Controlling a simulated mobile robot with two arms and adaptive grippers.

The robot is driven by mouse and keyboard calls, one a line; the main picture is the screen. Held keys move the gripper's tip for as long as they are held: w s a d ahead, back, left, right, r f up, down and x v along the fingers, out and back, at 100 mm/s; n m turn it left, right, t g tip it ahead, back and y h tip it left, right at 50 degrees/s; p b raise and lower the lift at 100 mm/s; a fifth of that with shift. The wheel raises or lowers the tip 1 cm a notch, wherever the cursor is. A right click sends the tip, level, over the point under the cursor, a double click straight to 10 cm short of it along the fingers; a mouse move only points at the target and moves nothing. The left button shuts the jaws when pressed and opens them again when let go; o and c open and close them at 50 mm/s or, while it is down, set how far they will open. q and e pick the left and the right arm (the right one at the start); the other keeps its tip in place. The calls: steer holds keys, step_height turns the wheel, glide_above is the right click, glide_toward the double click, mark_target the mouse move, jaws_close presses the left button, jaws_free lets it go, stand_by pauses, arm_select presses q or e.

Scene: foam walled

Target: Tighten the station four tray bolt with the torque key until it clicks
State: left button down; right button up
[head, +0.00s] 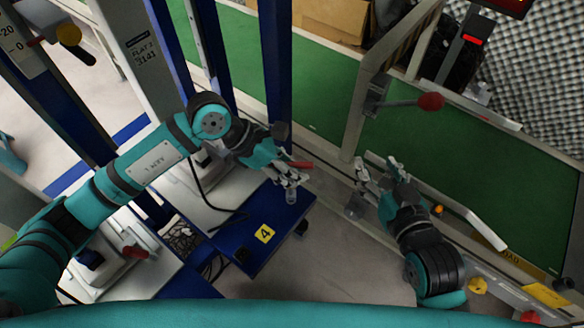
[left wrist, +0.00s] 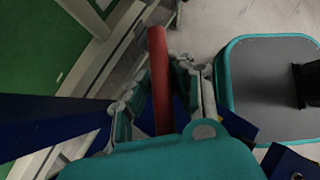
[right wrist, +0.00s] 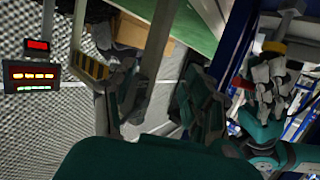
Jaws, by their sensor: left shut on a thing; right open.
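The station four tray is the blue panel (head: 240,250) with a yellow "4" label (head: 265,233), below the centre of the head view. My left gripper (head: 290,177) is over the tray's upper right corner, shut on the red-handled torque key (head: 301,164). The red handle also shows between its fingers in the left wrist view (left wrist: 158,80). A small grey cylindrical part (head: 291,195) is just below the fingertips; I cannot tell if it is the key's end or the bolt. My right gripper (head: 378,172) is open and empty, right of the tray.
A lever with a red knob (head: 430,101) stands out from the pale frame by the green conveyor belt (head: 325,115). Blue posts (head: 275,70) rise behind my left gripper. A black cable (head: 205,195) lies near the tray. Bare grey floor (head: 330,260) lies right of the tray.

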steer(key=shift+w+r, duration=0.1)
steer(key=shift+r, duration=0.25)
steer(key=shift+a+t, duration=0.1)
steer(key=shift+t, duration=0.2)
steer(key=shift+w+r+y, duration=0.15)
steer(key=shift+r+y, duration=0.15)
steer(key=shift+a, duration=0.1)
stand_by(0.4)
steer(key=shift+w+r+t, duration=0.1)
steer(key=shift+r+t, duration=0.3)
arm_select(q)
steer(key=shift+f+b, duration=0.1)
steer(key=shift+b, duration=0.2)
arm_select(e)
steer(key=shift+w+a+r+t, duration=0.1)
steer(key=shift+a+r+t, duration=0.05)
steer(key=shift+r+t, duration=0.2)
arm_select(q)
steer(key=shift+f, duration=0.15)
arm_select(e)
steer(key=shift+w+a+r+t, duration=0.15)
steer(key=shift+r+t, duration=0.1)
steer(key=shift+r, duration=0.35)
steer(key=shift+r, duration=0.1)
